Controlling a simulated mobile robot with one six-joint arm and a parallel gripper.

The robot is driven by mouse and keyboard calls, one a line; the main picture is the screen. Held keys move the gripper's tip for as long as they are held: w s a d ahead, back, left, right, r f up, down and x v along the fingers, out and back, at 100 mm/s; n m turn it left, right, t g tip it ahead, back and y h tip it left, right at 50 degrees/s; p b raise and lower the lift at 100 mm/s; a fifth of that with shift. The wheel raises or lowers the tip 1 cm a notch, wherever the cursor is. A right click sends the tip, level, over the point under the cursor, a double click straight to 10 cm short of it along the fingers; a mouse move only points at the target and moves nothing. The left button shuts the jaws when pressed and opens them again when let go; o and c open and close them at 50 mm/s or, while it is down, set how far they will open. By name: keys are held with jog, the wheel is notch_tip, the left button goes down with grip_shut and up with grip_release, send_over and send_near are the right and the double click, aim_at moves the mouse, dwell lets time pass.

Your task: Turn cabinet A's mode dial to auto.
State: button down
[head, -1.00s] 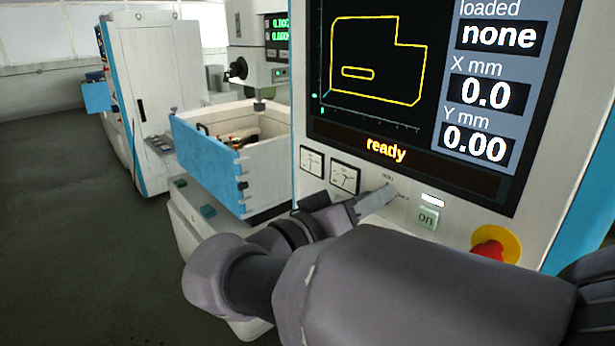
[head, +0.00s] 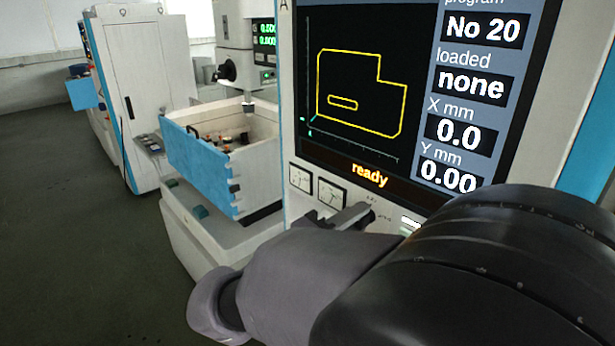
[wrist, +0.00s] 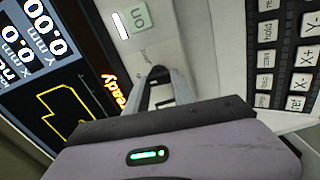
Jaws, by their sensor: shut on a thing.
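Cabinet A (head: 296,223) fills the right of the head view, with the letter A at its top left edge. My gripper (head: 366,211) is at its front panel, right of two small gauges, shut on the mode dial. The wrist view shows my gripper's fingertips (wrist: 160,73) against the panel by small lettering. The fingers hide the dial almost wholly, so I cannot tell its position. The labels around it are too small to read. The cabinet's screen (head: 400,85) reads program No 20, loaded none, X 0.0, Y 0.00 and "ready".
The "on" button (wrist: 138,17) sits beside the dial. A keypad (wrist: 285,60) is at the right of the wrist view. A blue-fronted open tank (head: 203,168) juts out left of the cabinet. Another white cabinet (head: 150,75) stands farther back. Floor at left is clear.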

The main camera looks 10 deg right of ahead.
jog(key=shift+n+p, duration=0.35)
jog(key=shift+n, duration=0.15)
jog(key=shift+f, duration=0.1)
jog(key=c, duration=1.1)
grip_release()
jog(key=p+v, duration=0.2)
jog(key=v, duration=1.5)
jog(key=shift+s+a+p, duration=0.15)
jog(key=shift+p, duration=0.2)
